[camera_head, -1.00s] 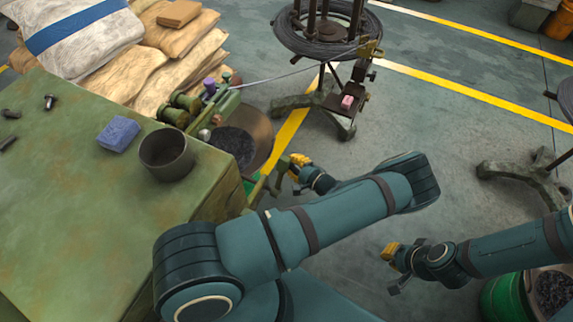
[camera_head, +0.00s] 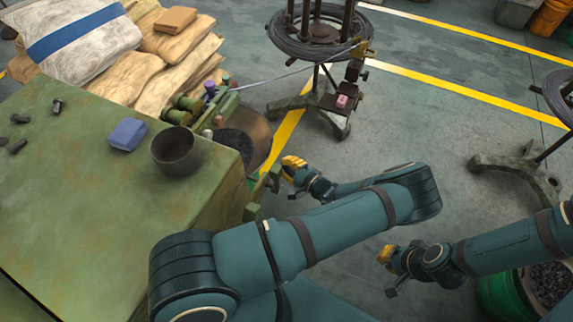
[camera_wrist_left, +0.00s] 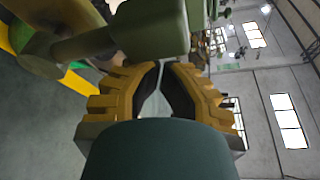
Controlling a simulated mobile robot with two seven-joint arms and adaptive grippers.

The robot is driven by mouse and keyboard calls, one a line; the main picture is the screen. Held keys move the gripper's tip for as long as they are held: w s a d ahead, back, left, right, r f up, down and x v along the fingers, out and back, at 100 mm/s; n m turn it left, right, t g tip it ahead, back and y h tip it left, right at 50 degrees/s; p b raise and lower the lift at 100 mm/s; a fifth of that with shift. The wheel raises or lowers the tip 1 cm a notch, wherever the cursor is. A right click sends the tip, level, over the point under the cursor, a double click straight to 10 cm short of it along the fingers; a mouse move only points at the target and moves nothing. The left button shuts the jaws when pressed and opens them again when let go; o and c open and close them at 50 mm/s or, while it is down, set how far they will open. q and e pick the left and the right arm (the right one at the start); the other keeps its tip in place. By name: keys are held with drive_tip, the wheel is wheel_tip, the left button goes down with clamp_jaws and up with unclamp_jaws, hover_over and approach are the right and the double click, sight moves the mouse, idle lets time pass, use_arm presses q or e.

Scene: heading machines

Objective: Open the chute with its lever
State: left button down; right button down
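A heading machine (camera_head: 215,110) stands at the far right corner of the green bench. Beside it is a brownish pan (camera_head: 258,135) with dark contents. A green bar with a blocky end, which looks like the lever (camera_head: 274,174), sticks out below the pan. My left gripper (camera_head: 290,166) is just right of this end. In the left wrist view the green block (camera_wrist_left: 155,25) lies just beyond the fingertips (camera_wrist_left: 163,64). The fingers are nearly together with nothing between them; contact with the block is unclear. My right gripper (camera_head: 386,254) hangs over the floor, its fingers too small to judge. The chute cannot be made out clearly.
The green bench (camera_head: 90,190) carries a dark cup (camera_head: 175,152), a blue block (camera_head: 127,134) and several bolts. A wire reel stand (camera_head: 318,45) is behind, its wire running to the machine. A green drum (camera_head: 497,298) is at lower right. Open floor lies between.

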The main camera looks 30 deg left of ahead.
use_arm(q)
drive_tip(key=shift+s+a+g, duration=0.2)
drive_tip(key=shift+s+g, duration=0.1)
drive_tip(key=shift+s, duration=0.25)
drive_tip(key=shift+d, duration=0.15)
drive_tip(key=v, duration=1.2)
drive_tip(key=shift+w, duration=0.4)
drive_tip(key=shift+d+f, duration=0.1)
